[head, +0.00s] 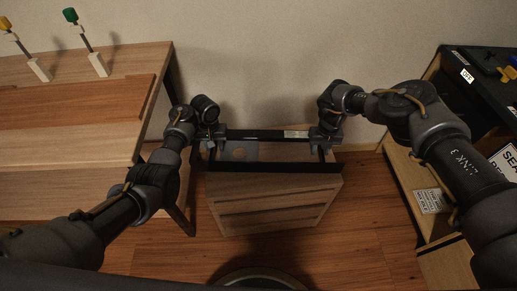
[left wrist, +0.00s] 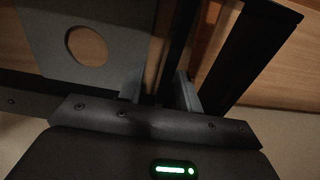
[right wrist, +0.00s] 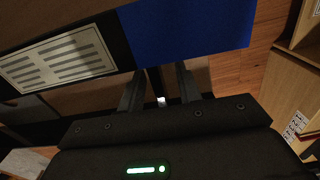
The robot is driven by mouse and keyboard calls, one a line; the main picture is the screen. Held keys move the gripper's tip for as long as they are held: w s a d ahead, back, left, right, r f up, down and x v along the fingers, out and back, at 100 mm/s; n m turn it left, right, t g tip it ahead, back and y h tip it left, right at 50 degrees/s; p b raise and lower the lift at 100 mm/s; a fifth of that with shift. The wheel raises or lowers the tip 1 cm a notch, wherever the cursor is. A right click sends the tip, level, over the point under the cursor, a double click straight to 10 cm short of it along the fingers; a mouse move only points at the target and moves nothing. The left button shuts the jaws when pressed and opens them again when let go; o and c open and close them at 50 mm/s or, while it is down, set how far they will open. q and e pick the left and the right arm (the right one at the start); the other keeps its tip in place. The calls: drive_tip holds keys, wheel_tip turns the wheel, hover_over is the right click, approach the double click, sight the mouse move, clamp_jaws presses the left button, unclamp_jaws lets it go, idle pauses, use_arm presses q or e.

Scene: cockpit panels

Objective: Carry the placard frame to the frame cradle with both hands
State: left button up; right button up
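The placard frame (head: 253,134) is a black rectangular frame at the middle of the head view, level over a low wooden cabinet; I cannot tell whether it rests there. My left gripper (head: 211,146) is at its left side bar, and my right gripper (head: 322,142) is at its right side bar. In the left wrist view the fingers (left wrist: 160,84) stand apart on either side of a dark bar. In the right wrist view the fingers (right wrist: 160,82) stand apart with a thin dark bar between them. I cannot pick out the frame cradle with certainty.
The low wooden cabinet (head: 270,205) stands on the floor below the frame. A grey plate with a round hole (left wrist: 125,30) and a blue panel (right wrist: 190,30) lie close by. A wooden table (head: 70,65) stands left, and a dark-topped shelf unit (head: 470,85) right.

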use_arm(q)
drive_tip(key=shift+a+f, duration=0.1)
drive_tip(key=shift+f, duration=0.25)
use_arm(e)
drive_tip(key=shift+f, duration=0.35)
use_arm(q)
clamp_jaws()
use_arm(e)
clamp_jaws()
drive_tip(key=shift+r, duration=0.1)
idle(0.6)
